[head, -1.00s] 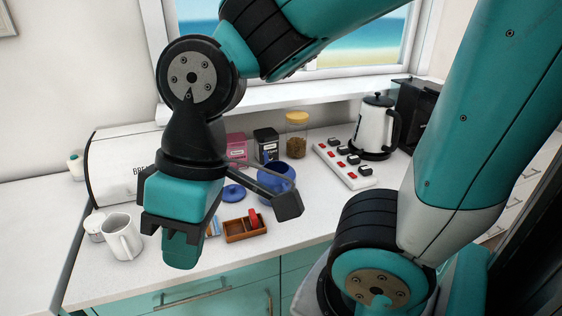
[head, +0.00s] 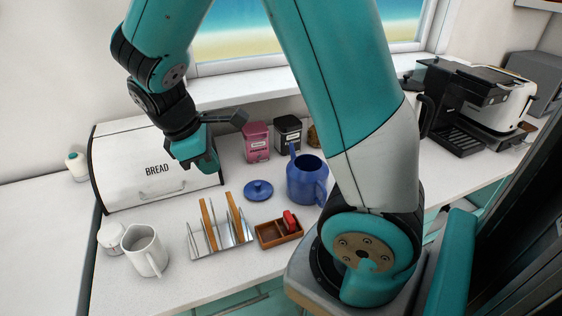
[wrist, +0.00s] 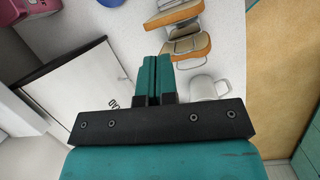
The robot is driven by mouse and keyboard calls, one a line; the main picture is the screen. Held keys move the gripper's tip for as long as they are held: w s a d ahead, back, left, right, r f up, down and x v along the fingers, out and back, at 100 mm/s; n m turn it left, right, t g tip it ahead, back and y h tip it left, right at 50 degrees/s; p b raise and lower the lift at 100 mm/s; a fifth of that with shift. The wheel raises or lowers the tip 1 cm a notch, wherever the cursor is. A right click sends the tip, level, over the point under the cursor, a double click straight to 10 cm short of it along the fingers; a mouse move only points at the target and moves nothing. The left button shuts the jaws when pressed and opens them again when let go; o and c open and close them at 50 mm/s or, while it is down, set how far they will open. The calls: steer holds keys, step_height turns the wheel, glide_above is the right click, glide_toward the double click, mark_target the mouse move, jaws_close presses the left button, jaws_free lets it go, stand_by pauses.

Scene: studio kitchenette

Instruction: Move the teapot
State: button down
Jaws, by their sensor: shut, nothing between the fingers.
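The blue teapot (head: 307,180) stands upright on the white counter in the head view, partly behind my arm on its right side. Its lid is off: a blue lid (head: 258,190) lies on the counter to its left. My gripper (head: 207,166) is up and to the left of the teapot, in front of the bread bin, apart from both teapot and lid. In the wrist view its fingers (wrist: 155,80) are pressed together with nothing between them. A blue edge (wrist: 107,14) shows at the top of the wrist view.
A bread bin (head: 150,172), toast rack (head: 216,240) with toast, white jug (head: 144,250) and wooden tray (head: 270,238) stand around. Pink (head: 256,142) and black (head: 287,132) canisters are behind the teapot. A coffee machine (head: 462,105) is at right.

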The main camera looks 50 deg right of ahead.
steer(key=w+d+f+n+g+h, duration=0.2)
steer(key=d+f+g+h, duration=0.15)
steer(key=d, duration=0.65)
steer(key=p, duration=0.4)
glide_toward(290, 167)
steer(key=shift+h, duration=0.45)
steer(key=shift+a+f+x, duration=0.1)
steer(key=shift+x, duration=1.1)
steer(key=shift+a+f+x, duration=0.1)
steer(key=shift+a+x, duration=0.05)
steer(key=shift+x, duration=1.05)
steer(key=shift+a+f+x, duration=0.1)
steer(key=shift+x, duration=1.1)
